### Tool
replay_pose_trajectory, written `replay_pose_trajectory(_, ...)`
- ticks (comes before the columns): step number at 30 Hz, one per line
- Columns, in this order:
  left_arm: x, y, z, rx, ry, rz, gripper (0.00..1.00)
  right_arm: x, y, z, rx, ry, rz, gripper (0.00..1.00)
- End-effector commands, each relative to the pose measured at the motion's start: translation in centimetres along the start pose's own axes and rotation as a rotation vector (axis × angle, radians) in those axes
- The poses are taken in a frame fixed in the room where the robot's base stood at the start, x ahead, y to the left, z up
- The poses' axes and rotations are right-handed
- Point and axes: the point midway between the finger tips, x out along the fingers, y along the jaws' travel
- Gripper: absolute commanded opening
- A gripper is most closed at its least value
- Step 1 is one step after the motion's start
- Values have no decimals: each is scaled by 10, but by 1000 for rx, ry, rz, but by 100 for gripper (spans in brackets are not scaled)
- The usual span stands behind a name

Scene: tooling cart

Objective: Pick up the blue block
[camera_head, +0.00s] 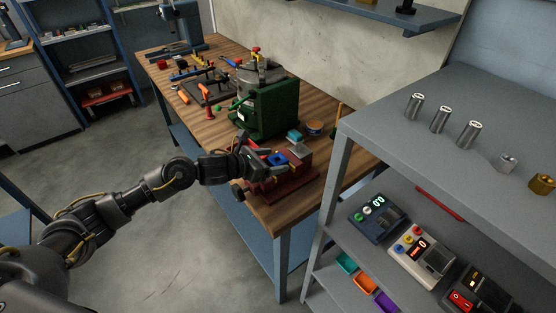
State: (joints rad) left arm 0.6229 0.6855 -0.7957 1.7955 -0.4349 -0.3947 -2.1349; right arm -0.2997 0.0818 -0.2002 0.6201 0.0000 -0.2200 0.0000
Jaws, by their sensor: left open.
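The blue block (277,158) shows at the near end of the wooden workbench, at the red vise (285,186). Its lower part is hidden, so I cannot tell whether it rests on the vise or between its jaws. My left gripper (270,161) reaches in from the left and is open, its fingers right by the blue block. I cannot tell whether they touch it. My right gripper is not in view.
A green machine (266,108) stands on the workbench (318,100) just behind the vise. A teal block (294,135) and a small round tin (314,128) lie close by. A grey shelf (385,108) with metal cylinders stands to the right. Tools crowd the bench's far end.

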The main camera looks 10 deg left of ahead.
Motion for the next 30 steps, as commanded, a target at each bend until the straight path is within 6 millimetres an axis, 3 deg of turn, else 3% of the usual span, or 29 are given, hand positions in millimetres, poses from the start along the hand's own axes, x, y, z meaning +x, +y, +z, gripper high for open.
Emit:
replay_pose_trajectory(8,2,0,0,1,-1,0,68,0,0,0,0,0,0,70)
replay_pose_trajectory(20,2,0,0,0,-1,1,16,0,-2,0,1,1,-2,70)
replay_pose_trajectory(30,0,1,6,1,-3,1,16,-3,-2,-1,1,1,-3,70)
